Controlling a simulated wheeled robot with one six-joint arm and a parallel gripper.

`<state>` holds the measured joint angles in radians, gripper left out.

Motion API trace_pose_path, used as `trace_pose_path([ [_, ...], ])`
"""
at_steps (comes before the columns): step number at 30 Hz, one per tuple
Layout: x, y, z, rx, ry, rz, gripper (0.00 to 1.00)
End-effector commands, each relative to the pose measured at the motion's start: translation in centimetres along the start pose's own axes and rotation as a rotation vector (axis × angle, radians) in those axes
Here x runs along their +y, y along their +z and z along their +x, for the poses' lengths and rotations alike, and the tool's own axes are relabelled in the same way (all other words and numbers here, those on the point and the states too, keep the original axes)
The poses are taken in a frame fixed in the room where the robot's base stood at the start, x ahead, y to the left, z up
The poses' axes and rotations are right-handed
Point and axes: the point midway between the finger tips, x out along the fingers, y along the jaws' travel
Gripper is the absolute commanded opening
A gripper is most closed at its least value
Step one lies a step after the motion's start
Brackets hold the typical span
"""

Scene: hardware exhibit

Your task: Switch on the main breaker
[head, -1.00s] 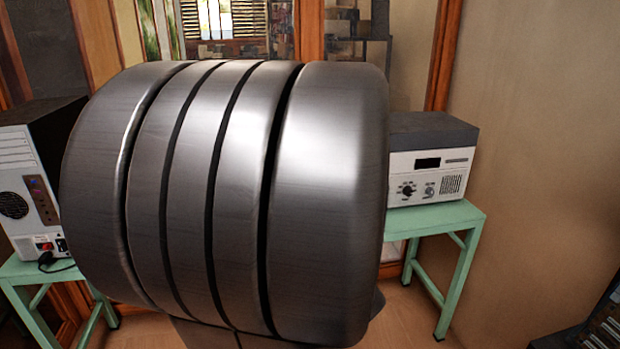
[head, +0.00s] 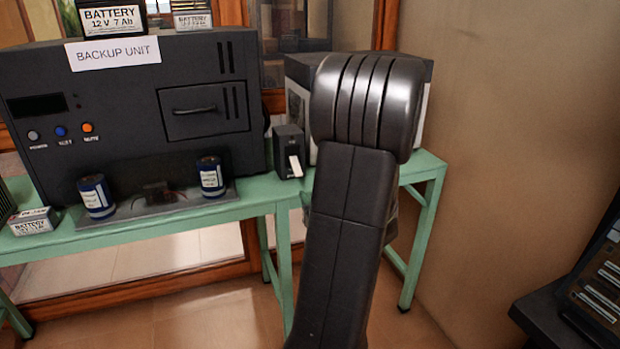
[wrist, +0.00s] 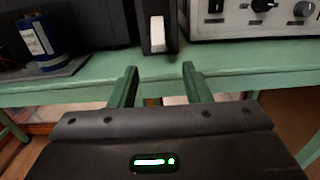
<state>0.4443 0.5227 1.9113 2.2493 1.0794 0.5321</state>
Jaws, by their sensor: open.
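A small black box with a white lever, which looks like the main breaker (head: 287,146), stands on the green table beside the backup unit. Its white lever (head: 295,166) sits low on the front face. In the wrist view the breaker (wrist: 143,28) is at top centre, with its white lever (wrist: 157,34) facing me. My gripper (wrist: 159,68) is open and empty. Its two dark green fingers point toward the breaker, apart from it and below the lever in the picture. In the head view my arm hides the gripper.
The black backup unit (head: 125,85) stands left of the breaker, with batteries (head: 96,196) in front. A white-fronted instrument (wrist: 255,22) stands close on the right. The green table's front edge (wrist: 70,92) lies near the fingers. A wall (head: 520,130) bounds the right.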

Motion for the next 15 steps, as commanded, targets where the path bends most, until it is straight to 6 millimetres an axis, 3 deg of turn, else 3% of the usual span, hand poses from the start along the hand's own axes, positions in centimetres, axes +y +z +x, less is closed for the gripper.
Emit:
trace_pose_path([
  [5,0.1,0.0,2.2,0.0,0.003,0.001,0.44],
  [15,0.2,0.0,9.4,0.001,0.004,-0.001,0.44],
])
